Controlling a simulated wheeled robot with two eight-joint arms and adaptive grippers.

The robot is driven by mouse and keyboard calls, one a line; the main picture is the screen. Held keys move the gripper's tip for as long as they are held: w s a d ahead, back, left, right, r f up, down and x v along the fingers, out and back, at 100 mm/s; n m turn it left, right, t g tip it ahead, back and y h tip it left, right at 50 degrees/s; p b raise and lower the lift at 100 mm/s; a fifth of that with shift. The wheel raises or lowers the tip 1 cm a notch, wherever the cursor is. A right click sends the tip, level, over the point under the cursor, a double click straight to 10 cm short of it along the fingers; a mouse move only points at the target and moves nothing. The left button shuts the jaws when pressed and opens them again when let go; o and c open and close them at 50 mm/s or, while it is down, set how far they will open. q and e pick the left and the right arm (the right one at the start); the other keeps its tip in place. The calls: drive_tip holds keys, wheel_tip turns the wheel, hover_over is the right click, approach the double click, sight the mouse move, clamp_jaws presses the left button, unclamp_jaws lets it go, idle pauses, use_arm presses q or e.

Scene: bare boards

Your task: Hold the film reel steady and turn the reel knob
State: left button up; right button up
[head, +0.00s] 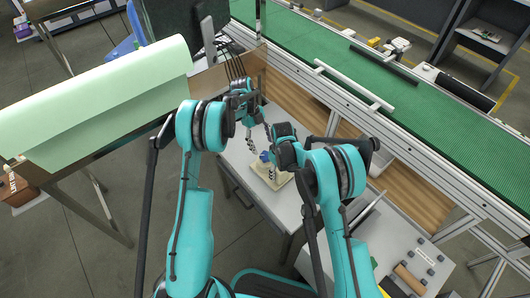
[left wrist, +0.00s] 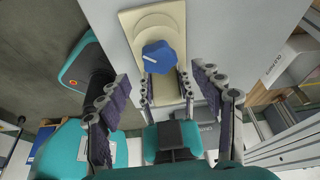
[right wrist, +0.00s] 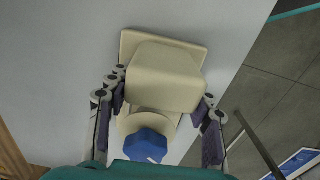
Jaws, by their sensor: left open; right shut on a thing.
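The film reel is a cream-coloured piece on a flat cream base (head: 278,181), standing on the grey table. It fills the middle of the right wrist view as a rounded cream block (right wrist: 165,78). The reel knob (head: 264,156) is blue and faceted; it also shows in the left wrist view (left wrist: 160,57) and low in the right wrist view (right wrist: 145,146). My right gripper (right wrist: 163,90) is shut on the film reel, one finger on each side. My left gripper (left wrist: 164,84) is open and empty, its fingers spread short of the knob and wider than it.
The grey table (head: 240,165) is clear around the base. A green conveyor (head: 400,85) with a metal frame runs behind. A pale green sheet-covered board (head: 100,90) stands at the left. Tools lie on the panel (head: 400,250) at the lower right.

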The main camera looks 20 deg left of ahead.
sight(266, 155)
use_arm(q)
drive_tip(key=x, duration=0.5)
drive_tip(key=c, duration=1.2)
